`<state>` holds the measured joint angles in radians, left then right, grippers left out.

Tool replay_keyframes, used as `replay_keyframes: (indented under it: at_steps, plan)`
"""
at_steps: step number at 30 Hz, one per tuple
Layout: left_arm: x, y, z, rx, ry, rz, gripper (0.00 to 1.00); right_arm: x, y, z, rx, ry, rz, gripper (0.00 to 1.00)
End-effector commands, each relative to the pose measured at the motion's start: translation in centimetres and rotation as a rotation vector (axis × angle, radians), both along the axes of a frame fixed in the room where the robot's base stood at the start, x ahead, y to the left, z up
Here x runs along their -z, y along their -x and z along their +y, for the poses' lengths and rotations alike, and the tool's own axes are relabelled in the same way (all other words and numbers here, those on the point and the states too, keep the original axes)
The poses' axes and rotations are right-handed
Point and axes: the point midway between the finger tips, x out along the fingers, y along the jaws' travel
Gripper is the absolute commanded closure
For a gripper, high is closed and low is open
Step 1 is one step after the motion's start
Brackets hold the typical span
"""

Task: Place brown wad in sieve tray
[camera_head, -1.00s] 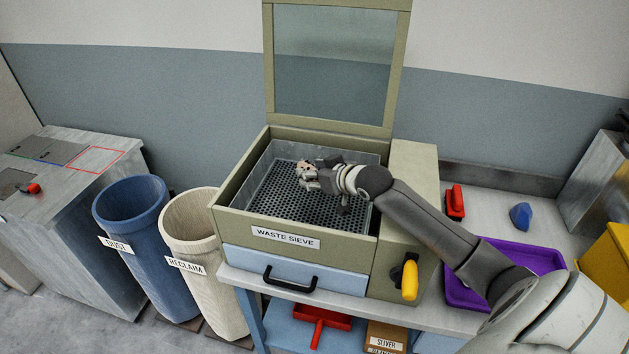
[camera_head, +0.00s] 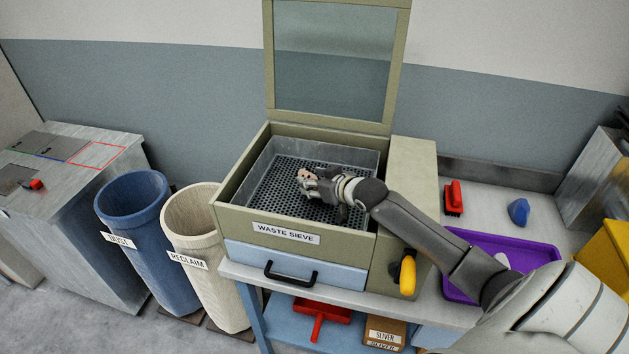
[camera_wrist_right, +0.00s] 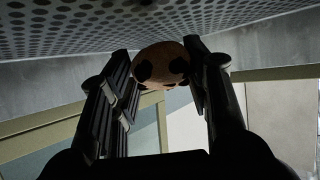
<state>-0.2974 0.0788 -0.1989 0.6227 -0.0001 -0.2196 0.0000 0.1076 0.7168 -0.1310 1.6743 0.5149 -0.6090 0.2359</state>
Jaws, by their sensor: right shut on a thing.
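The sieve tray (camera_head: 262,200) is a perforated metal tray inside the olive waste sieve box, whose lid stands open. My right gripper (camera_head: 308,178) is inside the box, over the tray floor. It is shut on the brown wad (camera_head: 304,173), a small tan lump with dark spots. In the right wrist view the wad (camera_wrist_right: 162,66) sits between the two fingertips (camera_wrist_right: 160,72), close to the perforated sheet (camera_wrist_right: 120,22). I cannot tell whether the wad touches the sheet. My left gripper is out of view.
A yellow-handled lever (camera_head: 408,275) is on the box's front right. A purple tray (camera_head: 545,250), a red-handled brush (camera_head: 454,198) and a blue lump (camera_head: 519,211) are on the bench. Blue (camera_head: 135,205) and cream (camera_head: 195,220) bins stand at left.

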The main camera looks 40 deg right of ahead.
Motion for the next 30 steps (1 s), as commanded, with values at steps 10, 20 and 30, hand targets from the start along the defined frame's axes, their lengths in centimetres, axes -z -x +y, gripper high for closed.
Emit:
replay_keyframes:
  at_steps: [10,20,30]
  plan:
    - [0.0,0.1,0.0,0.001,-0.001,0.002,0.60,0.3,0.1,0.2,-0.002,-0.002,0.005,0.34]
    - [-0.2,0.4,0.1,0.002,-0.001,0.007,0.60,-1.2,0.2,0.1,-0.003,-0.001,0.004,0.34]
    - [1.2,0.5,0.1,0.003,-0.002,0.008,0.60,-3.1,4.4,0.0,-0.003,0.001,0.003,0.34]
